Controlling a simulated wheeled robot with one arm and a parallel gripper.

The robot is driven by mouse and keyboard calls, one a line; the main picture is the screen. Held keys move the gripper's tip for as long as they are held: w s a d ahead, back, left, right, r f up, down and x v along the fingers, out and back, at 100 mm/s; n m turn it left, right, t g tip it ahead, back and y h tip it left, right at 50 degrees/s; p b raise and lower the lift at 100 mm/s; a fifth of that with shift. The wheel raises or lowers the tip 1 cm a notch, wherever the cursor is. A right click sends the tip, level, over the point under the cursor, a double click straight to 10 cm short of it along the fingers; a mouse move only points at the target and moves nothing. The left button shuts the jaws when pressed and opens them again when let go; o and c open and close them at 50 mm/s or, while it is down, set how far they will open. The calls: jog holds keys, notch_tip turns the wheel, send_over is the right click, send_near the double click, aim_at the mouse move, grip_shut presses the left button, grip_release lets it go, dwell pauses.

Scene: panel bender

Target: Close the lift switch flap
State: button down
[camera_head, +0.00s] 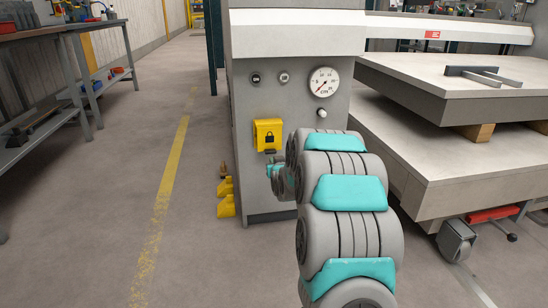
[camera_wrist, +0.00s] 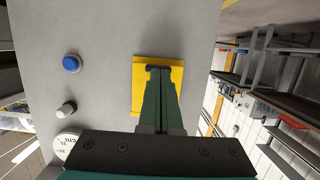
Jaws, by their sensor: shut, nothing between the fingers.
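The lift switch flap (camera_head: 268,134) is yellow with a black padlock mark and sits on the front of the grey machine cabinet. In the head view it shows its front face, with a dark part just below it. The yellow flap also fills the middle of the wrist view (camera_wrist: 142,88). My gripper (camera_wrist: 158,69) is shut and empty, its dark green fingers in front of the flap and covering its centre. I cannot tell whether the fingertips touch it, or whether the flap lies flush. In the head view my arm hides most of the gripper.
A machine table (camera_head: 450,85) is at right. The floor at left is clear up to the workbench (camera_head: 100,75).

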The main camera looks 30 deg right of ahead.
jog(key=shift+w+d+f, duration=0.2)
jog(key=shift+w+f, duration=0.25)
jog(key=shift+w, duration=0.2)
jog(key=shift+w+d+f, duration=0.15)
jog(key=shift+w+f, duration=0.25)
jog(key=shift+w, duration=0.3)
jog(key=shift+w+d+f, duration=0.2)
jog(key=shift+w+f, duration=0.25)
jog(key=shift+w, duration=0.2)
